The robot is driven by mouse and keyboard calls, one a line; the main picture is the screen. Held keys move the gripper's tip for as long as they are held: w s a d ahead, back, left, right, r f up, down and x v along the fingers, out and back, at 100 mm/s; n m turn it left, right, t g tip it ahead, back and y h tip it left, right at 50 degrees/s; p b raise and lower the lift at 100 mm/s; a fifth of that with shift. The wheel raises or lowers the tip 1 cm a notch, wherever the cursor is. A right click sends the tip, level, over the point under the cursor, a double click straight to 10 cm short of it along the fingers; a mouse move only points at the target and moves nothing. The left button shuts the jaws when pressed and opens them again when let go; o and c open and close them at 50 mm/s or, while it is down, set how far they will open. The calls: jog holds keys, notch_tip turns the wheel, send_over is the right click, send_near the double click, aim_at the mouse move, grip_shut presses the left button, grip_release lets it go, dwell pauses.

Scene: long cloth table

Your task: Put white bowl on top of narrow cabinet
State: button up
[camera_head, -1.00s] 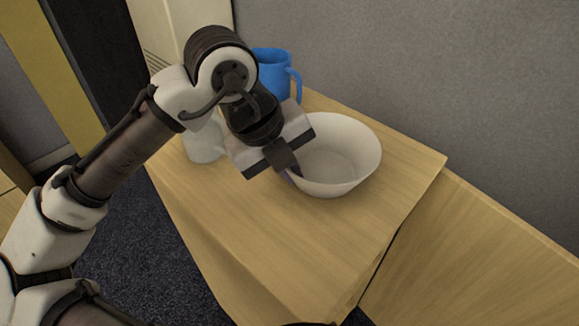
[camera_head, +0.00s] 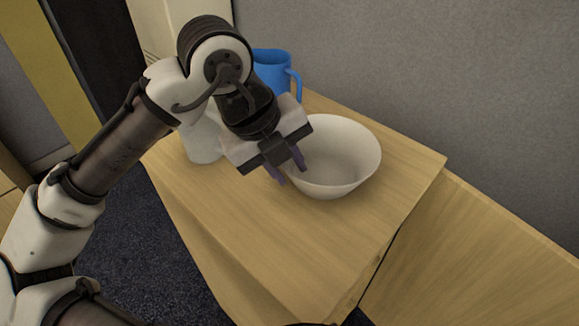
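The white bowl (camera_head: 345,160) stands upright on the light wooden top of the narrow cabinet (camera_head: 300,240), near its back right part. My gripper (camera_head: 291,175) is at the bowl's left rim, pointing down. Its two dark fingers are apart: one shows in front of the bowl's inside, the other just outside the left rim. The gripper looks open. I cannot tell whether either finger touches the bowl. The gripper hides part of the left rim.
A blue mug (camera_head: 273,72) stands behind the bowl, partly hidden by my arm. A white container (camera_head: 204,147) stands left of the gripper. A grey wall (camera_head: 450,90) runs behind. A lower wooden surface (camera_head: 480,260) lies at the right. The cabinet's front top is clear.

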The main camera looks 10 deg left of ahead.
jog(key=v, duration=1)
jog(key=shift+a+r, duration=0.15)
jog(key=shift+r, duration=0.15)
